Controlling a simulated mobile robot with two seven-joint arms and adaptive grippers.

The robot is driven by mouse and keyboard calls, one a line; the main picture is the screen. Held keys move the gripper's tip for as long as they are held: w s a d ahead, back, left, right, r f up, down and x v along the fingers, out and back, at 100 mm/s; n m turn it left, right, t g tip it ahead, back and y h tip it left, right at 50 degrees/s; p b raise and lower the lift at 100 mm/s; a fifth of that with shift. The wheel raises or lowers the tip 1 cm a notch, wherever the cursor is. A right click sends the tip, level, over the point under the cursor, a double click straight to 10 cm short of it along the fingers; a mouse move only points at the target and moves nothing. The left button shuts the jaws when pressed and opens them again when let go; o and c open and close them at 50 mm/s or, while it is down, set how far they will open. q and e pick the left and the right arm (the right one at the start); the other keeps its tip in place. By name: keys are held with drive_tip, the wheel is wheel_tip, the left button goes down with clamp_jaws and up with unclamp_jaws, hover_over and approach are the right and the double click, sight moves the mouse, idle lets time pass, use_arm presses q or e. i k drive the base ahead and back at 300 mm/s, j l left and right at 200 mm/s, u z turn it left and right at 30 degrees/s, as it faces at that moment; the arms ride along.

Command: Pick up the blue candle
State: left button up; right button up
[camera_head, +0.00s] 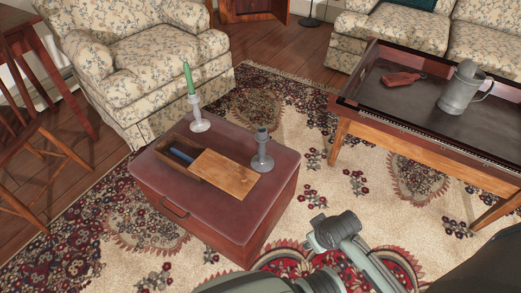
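The blue candle (181,155) lies inside an open, narrow wooden box (197,172) on top of a dark red chest (222,220). The box's light wooden lid (226,174) lies to the right of the opening. A green candle (188,78) stands upright in a pale candlestick (199,120) behind the box. A grey candlestick (262,152) with no candle visible in it stands to the right. Grey links of my arm show at the bottom centre, in front of the chest. Neither of my grippers can be made out.
A wooden coffee table (405,126) at the right holds a pewter tankard (460,90) and a red-brown object (400,79). A floral armchair (150,60) stands behind the chest, and a wooden chair (40,150) at the left. Open patterned rug (335,185) lies between chest and table.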

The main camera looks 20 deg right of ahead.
sight(179, 154)
drive_tip(key=i+j+z, duration=0.1)
drive_tip(key=j+z, duration=0.35)
drive_tip(key=j, duration=0.25)
drive_tip(key=j+z, duration=0.5)
drive_tip(key=j, duration=0.15)
drive_tip(key=k+j+z, duration=0.15)
drive_tip(key=j+z, duration=0.3)
drive_tip(key=j, duration=0.2)
